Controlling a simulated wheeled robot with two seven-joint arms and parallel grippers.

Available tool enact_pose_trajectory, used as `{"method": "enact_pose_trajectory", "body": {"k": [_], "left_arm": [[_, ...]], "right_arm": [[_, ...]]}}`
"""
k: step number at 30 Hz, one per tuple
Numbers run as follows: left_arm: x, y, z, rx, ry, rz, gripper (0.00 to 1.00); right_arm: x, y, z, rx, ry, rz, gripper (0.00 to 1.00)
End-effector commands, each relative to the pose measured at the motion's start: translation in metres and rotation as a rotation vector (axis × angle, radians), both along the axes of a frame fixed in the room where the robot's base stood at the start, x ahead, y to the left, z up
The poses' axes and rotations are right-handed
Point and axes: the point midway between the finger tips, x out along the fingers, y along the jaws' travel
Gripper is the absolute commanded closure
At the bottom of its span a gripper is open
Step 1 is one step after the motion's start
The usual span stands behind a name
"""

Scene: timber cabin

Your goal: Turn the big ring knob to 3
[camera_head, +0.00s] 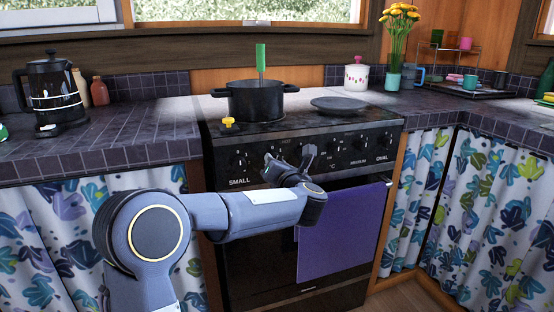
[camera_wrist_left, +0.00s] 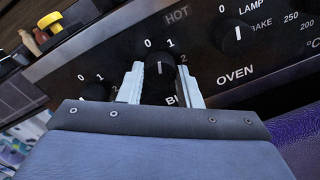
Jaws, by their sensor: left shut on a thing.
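The big ring knob (camera_wrist_left: 160,88) is a black dial on the stove's front panel, with a partly covered label starting "BI" below it. My left gripper (camera_wrist_left: 161,72) is shut on it, one silver finger on each side. The knob's white mark points up, around the 0 and 1 marks; 2 shows to the right and 3 is hidden. In the head view my left gripper (camera_head: 289,157) is at the stove panel and hides the knob. My right gripper is not in view.
The black stove (camera_head: 330,140) carries a pot (camera_head: 256,102) with a green-handled utensil and a dark lid or pan (camera_head: 338,105). A yellow item (camera_head: 228,122) sits at the front left edge. The oven knob (camera_wrist_left: 236,38) is close by. A purple towel (camera_head: 340,232) hangs below.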

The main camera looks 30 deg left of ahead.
Motion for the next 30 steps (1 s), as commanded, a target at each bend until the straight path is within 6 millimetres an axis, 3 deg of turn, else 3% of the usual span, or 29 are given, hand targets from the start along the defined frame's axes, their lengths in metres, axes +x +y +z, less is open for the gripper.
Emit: {"method": "enact_pose_trajectory", "body": {"k": [30], "left_arm": [[0.001,-0.002,0.005,0.628,0.738,-0.003,0.92]], "right_arm": [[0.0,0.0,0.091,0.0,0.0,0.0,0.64]]}}
